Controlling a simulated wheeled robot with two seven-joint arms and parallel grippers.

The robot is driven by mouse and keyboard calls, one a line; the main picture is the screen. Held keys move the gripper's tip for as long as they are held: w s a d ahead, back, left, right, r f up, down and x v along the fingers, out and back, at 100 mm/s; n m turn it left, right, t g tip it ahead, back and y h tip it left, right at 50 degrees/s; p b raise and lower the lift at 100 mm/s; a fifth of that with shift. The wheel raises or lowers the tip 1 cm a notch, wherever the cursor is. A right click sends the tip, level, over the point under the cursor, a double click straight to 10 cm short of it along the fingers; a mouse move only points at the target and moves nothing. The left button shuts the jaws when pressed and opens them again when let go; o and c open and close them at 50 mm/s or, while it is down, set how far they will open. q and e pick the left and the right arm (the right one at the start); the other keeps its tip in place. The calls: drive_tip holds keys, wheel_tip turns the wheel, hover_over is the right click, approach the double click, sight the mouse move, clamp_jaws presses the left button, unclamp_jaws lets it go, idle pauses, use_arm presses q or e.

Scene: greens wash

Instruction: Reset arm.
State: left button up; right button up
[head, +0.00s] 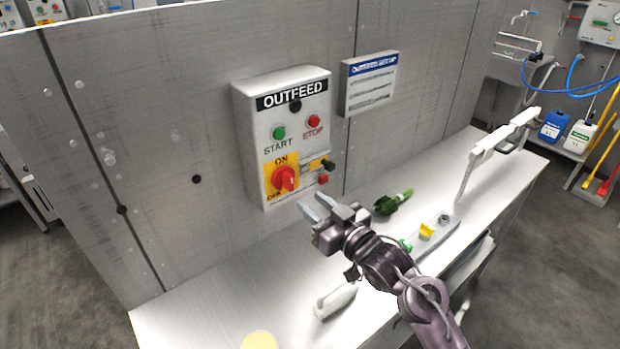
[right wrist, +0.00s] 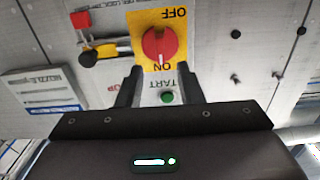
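My right gripper (head: 309,201) is in front of and just below the grey OUTFEED control box (head: 250,150) on the wall panel. Its two fingers stand apart with nothing between them. In the right wrist view the open gripper (right wrist: 161,80) points toward the box face, which appears upside down. The red rotary switch (head: 285,179) sits on a yellow ON/OFF plate; it also shows beyond the fingertips in the wrist view (right wrist: 160,46). The green START button (right wrist: 167,98) shows between the fingers. The red STOP button (head: 314,121) is upper right on the box. My left gripper is not in view.
A black-knobbed part (head: 328,165) juts out beside the switch. A printed sign (head: 369,83) hangs right of the box.

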drive_tip(key=s+d+f+m+g+h, duration=0.3)
drive_tip(key=s+d+f+g+h, duration=0.2)
drive_tip(key=s+d+f+h, duration=0.4)
drive_tip(key=s+d+f+m+g, duration=0.1)
drive_tip(key=s+d+f+g, duration=0.2)
drive_tip(key=s, duration=0.6)
drive_tip(key=s+d+f+m+g, duration=0.1)
drive_tip(key=s+d+f+g, duration=0.15)
drive_tip(key=s, duration=0.65)
wheel_tip(320, 180, down, 34)
drive_tip(key=s+g+b, duration=0.2)
drive_tip(key=s+d+f+g+h+b, duration=0.1)
drive_tip(key=s+d+f+b, duration=0.1)
drive_tip(key=s+f, duration=1.6)
drive_tip(key=shift+s+d+n, duration=0.4)
drive_tip(key=shift+s+d, duration=0.2)
drive_tip(key=shift+d, duration=0.05)
